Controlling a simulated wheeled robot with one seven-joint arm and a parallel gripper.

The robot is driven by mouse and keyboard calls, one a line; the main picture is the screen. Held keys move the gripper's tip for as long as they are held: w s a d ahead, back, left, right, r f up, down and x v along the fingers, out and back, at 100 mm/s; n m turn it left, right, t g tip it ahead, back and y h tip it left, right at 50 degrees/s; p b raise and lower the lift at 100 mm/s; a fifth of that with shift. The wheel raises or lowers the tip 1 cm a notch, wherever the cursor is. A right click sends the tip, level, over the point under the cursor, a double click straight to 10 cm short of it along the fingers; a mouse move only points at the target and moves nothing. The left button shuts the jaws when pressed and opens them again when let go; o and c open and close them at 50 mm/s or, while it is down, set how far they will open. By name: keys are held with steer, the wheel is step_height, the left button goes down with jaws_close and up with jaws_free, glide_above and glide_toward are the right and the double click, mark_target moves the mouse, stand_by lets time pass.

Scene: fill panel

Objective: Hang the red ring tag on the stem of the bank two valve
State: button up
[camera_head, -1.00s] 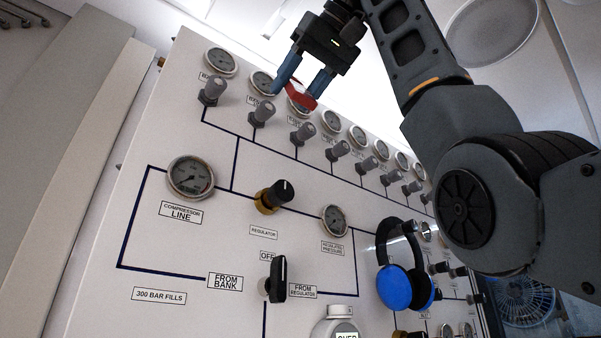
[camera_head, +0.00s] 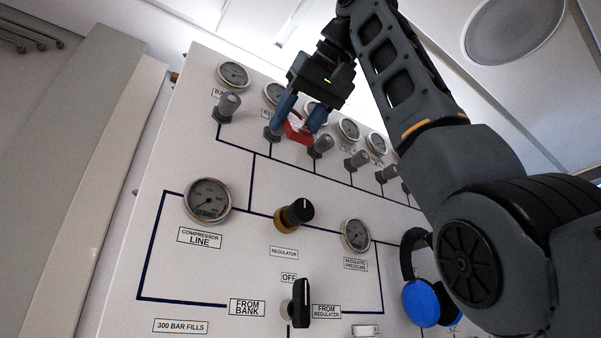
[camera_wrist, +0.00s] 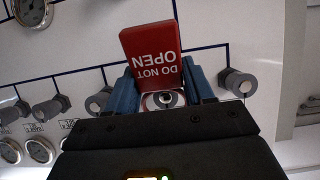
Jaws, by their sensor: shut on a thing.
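The red ring tag (camera_head: 298,128) is held between the blue fingertips of my gripper (camera_head: 300,116), close to the upper valve row. In the wrist view its red plate (camera_wrist: 152,45), reading DO NOT OPEN, shows above the fingertips (camera_wrist: 163,88). The bank two valve (camera_head: 272,134), second from the left, is a grey knob partly hidden by a finger in the head view. In the wrist view a round knob end (camera_wrist: 166,98) shows between the fingers, in line with the ring. I cannot tell whether the ring is around the stem or only in front of it.
Gauges (camera_head: 233,75) sit above the row. The regulator knob (camera_head: 297,213) and blue headphones (camera_head: 428,300) are lower on the panel. My arm covers the right side.

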steer(key=shift+w+a+p, duration=0.4)
steer(key=shift+w+a, duration=0.1)
steer(key=shift+w, duration=0.3)
steer(key=shift+w+a+p, duration=0.35)
steer(key=shift+w+a, duration=0.15)
steer(key=shift+w, duration=0.25)
steer(key=shift+w+a+f, duration=0.35)
steer(key=shift+w+a, duration=0.05)
steer(key=shift+w, duration=0.1)
steer(key=o, duration=1.1)
